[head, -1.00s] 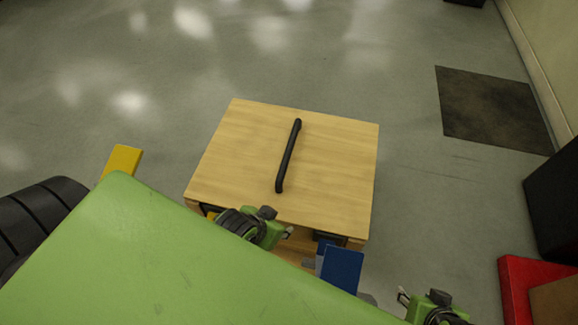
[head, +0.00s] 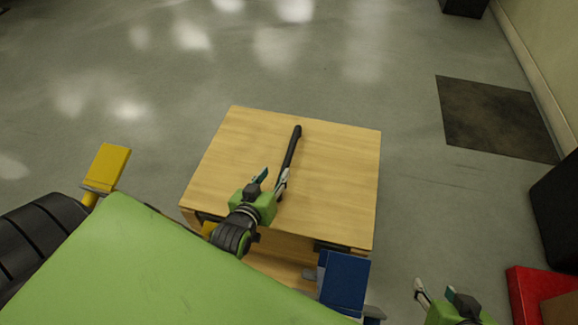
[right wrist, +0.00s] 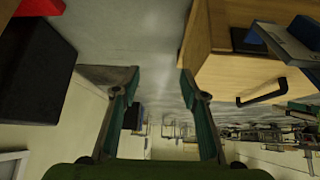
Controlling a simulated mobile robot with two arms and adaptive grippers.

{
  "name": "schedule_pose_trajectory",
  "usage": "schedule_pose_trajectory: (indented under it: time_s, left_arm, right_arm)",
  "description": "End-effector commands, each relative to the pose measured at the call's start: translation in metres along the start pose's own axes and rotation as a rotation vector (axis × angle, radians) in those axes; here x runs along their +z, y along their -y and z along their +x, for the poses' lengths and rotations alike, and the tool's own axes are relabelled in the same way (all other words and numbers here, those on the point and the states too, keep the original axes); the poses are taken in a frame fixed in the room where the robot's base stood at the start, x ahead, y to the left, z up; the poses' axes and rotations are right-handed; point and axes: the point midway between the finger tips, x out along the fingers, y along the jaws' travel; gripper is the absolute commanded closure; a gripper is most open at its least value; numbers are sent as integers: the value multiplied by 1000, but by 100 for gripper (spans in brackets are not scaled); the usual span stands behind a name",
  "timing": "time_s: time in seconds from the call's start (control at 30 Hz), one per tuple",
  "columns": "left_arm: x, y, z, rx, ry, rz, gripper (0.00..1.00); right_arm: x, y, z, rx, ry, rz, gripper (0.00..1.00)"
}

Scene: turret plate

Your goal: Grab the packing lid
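The packing lid (head: 335,165) is a pale wooden board with a black bar handle (head: 293,150) on top, in the middle of the head view. It sits on a wooden box (head: 280,258). My left gripper (head: 272,180) is over the lid at the handle's near end, its fingers apart. One finger overlaps the handle's near end; I cannot tell whether they touch. My right gripper (head: 436,288) is open and empty to the right of the box, low in the picture.
A blue plate (head: 344,282) stands in front of the box. A black block (head: 562,205) and a red box (head: 530,290) are at the right edge. A dark mat (head: 495,115) lies on the floor at the right. The floor behind the lid is clear.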

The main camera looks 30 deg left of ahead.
Motion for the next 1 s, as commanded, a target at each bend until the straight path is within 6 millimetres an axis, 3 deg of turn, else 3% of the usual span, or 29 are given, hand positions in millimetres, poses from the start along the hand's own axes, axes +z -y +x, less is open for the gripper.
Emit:
schedule_pose_trajectory:
  time_s: [0.4,0.57,0.77,1.0]
  left_arm:
    - [2,0,52,0,0,1,64]
    - [2,0,62,0,1,1,64]
    - [2,0,67,0,2,2,64]
    - [6,-2,83,0,1,2,64]
  right_arm:
    - [-88,11,0,-22,-377,-6,60]
    - [-110,14,-6,-28,-471,-6,60]
    - [-121,15,-10,-31,-523,-6,60]
    - [-160,21,-30,-43,-724,-5,60]
